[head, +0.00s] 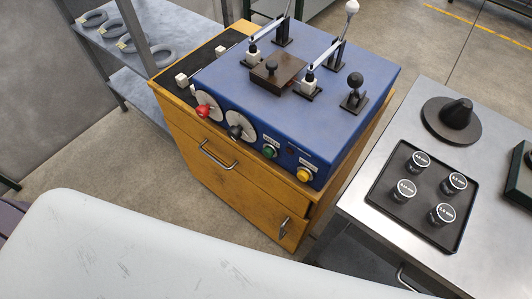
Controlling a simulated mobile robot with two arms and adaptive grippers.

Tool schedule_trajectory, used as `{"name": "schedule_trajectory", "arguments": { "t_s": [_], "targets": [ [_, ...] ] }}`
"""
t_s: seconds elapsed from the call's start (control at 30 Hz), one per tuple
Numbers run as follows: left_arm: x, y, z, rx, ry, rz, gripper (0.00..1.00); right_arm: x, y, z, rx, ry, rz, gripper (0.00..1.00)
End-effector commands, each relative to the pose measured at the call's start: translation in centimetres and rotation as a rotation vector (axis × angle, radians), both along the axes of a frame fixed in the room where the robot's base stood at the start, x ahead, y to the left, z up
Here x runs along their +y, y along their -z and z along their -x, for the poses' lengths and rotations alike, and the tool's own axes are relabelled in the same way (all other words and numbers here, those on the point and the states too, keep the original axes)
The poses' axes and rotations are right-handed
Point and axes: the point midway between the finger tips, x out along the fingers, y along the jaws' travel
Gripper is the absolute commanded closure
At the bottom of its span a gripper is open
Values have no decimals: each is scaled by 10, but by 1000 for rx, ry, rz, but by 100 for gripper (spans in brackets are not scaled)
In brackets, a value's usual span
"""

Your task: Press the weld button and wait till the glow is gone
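A blue machine (330,95) sits on a yellow wooden cabinet (215,170). Its front panel carries a green button (269,152) and a yellow button (304,174), each with a small label too small to read, so I cannot tell which is the weld button. A small dark indicator (290,151) sits between them and looks unlit. On top, two clamps with white parts stand around a dark block (277,71). No glow shows there. Neither of my grippers is in view.
Two dials with a red knob (202,111) and a black knob (235,132) are left of the buttons. A black tray (385,201) with several labelled dark cylinders lies on the metal table at right, near a dark cone-topped disc (452,118). A shelf (125,85) holds wire coils.

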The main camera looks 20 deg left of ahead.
Motion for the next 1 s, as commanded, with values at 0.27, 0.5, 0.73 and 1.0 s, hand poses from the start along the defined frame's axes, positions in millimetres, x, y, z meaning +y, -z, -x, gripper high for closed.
{"name": "schedule_trajectory", "arguments": {
  "t_s": [0.27, 0.5, 0.73, 1.0],
  "targets": [
    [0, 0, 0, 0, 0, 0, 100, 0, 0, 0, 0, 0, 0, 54],
    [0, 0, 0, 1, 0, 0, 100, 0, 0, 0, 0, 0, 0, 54],
    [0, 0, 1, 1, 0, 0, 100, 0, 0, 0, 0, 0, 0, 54],
    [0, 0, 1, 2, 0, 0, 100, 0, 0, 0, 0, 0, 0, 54]
  ]
}}
